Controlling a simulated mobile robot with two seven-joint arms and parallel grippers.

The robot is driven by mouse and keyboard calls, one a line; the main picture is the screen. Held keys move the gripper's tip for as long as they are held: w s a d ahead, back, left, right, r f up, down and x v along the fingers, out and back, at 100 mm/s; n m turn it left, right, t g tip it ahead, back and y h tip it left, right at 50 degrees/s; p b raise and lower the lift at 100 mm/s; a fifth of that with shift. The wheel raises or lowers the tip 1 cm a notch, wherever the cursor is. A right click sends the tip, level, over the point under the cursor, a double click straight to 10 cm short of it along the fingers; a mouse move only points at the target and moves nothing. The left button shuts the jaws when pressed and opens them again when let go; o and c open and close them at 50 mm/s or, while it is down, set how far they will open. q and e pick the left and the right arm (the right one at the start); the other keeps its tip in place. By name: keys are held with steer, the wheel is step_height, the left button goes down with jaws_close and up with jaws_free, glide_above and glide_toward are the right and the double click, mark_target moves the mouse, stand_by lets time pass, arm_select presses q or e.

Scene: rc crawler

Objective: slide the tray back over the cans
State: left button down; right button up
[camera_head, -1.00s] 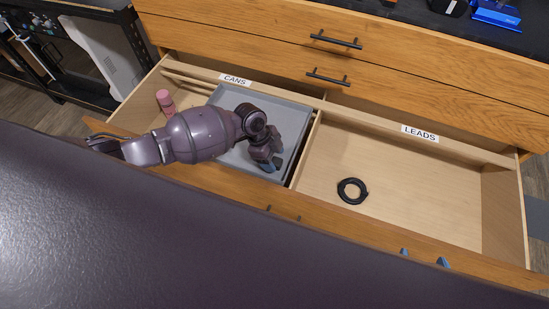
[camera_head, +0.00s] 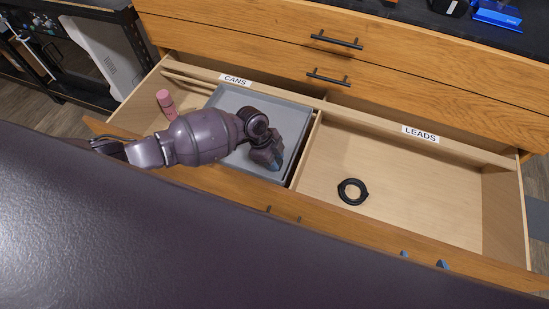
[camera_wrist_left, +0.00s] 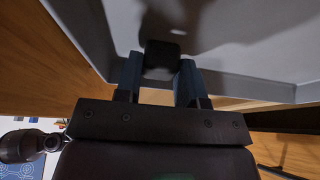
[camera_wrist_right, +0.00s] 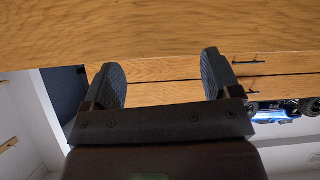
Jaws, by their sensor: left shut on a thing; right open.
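The grey tray (camera_head: 294,124) lies in the right part of the drawer's CANS side, against the divider. One pink can (camera_head: 165,104) stands uncovered at the left of that compartment; other cans cannot be seen. My left gripper (camera_head: 270,157) is low over the tray's front right part. In the left wrist view its fingers (camera_wrist_left: 160,80) are shut on a small dark knob (camera_wrist_left: 164,56) at the tray (camera_wrist_left: 235,65). My right gripper (camera_wrist_right: 161,78) is open and empty in its wrist view; only its blue fingertips (camera_head: 442,264) show in the head view, by the drawer front.
A divider (camera_head: 305,150) separates the cans side from the LEADS side (camera_head: 420,190), where a black coiled lead (camera_head: 352,191) lies. Closed drawers with black handles (camera_head: 336,40) rise behind. A dark surface fills the lower left foreground.

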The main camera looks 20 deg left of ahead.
arm_select(q)
steer(key=shift+a, duration=0.25)
steer(key=a+b, duration=0.1)
steer(key=a, duration=0.4)
steer(key=a+b, duration=0.1)
steer(key=a, duration=0.4)
steer(key=a+b, duration=0.1)
steer(key=a, duration=0.4)
steer(key=shift+w+f, duration=0.2)
steer(key=shift+f, duration=0.1)
steer(key=a+b, duration=0.1)
steer(key=a, duration=0.2)
steer(key=a+b, duration=0.1)
steer(key=a, duration=0.3)
steer(key=a+b, duration=0.1)
steer(key=a, duration=0.2)
steer(key=shift+w+a+r, duration=0.15)
steer(key=shift+w+a, duration=0.1)
steer(key=shift+a, duration=0.1)
steer(key=shift+a+r, duration=0.15)
steer(key=shift+a, duration=0.45)
arm_select(e)
steer(key=shift+g, duration=0.3)
step_height(320, 180, down, 5)
steer(key=shift+w+a+f, duration=0.1)
steer(key=shift+w+f, duration=0.05)
steer(key=shift+f, duration=0.05)
arm_select(q)
steer(key=shift+w+r, duration=0.1)
